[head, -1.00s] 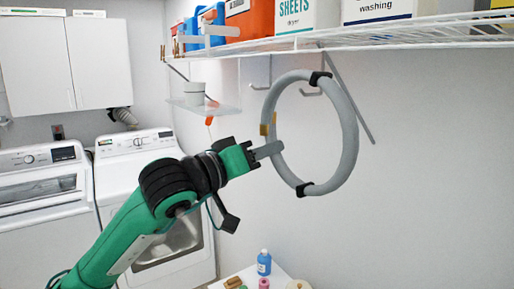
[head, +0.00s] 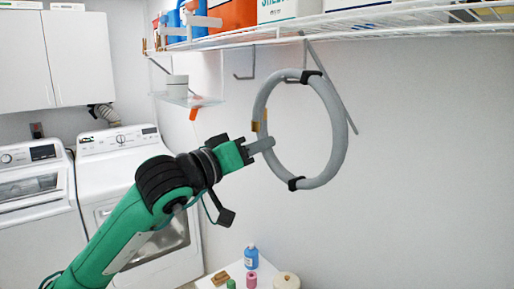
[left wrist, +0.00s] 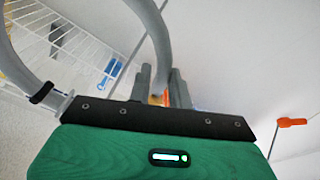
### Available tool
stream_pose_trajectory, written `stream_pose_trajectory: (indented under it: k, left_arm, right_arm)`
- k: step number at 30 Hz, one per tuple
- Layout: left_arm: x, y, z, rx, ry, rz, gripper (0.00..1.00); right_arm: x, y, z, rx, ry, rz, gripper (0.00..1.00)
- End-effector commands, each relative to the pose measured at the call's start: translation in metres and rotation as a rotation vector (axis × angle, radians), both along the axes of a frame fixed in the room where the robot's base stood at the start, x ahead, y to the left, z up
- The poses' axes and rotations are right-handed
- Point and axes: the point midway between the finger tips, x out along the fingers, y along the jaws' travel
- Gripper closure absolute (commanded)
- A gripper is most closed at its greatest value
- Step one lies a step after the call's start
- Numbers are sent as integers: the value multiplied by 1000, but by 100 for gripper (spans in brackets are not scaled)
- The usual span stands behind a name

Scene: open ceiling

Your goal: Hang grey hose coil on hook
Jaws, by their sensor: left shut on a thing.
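The grey hose coil (head: 341,130) is a large upright ring with black bands at top and bottom and a tan band on its left side. My left gripper (head: 262,144) is shut on the ring's left side and holds it in the air before the wall. In the left wrist view the hose (left wrist: 153,25) runs down to the fingers (left wrist: 162,92). My right gripper is out of view.
A white wire shelf (head: 400,29) with boxes runs above the coil. A low white table with a blue bottle (head: 251,257) stands below. Washing machines are at the left.

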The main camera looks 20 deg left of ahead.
Motion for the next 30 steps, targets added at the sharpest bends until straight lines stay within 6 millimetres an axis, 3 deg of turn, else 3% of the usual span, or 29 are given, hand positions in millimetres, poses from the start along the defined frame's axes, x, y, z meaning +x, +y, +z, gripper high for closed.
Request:
stream_pose_trajectory:
  k: [11,12,15,16,25,30]
  left_arm:
    - [1,0,-1,1,4,0,100]
    - [1,0,-1,1,4,0,76]
    - [1,0,-1,0,3,1,56]
    - [1,0,-1,0,3,1,54]
    - [-1,1,-2,2,3,0,54]
    - [-13,8,-6,3,1,1,54]
  right_arm:
    - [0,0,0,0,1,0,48]
    - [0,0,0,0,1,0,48]
    - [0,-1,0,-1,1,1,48]
    - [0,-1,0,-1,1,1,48]
    - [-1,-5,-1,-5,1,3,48]
    - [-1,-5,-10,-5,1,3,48]
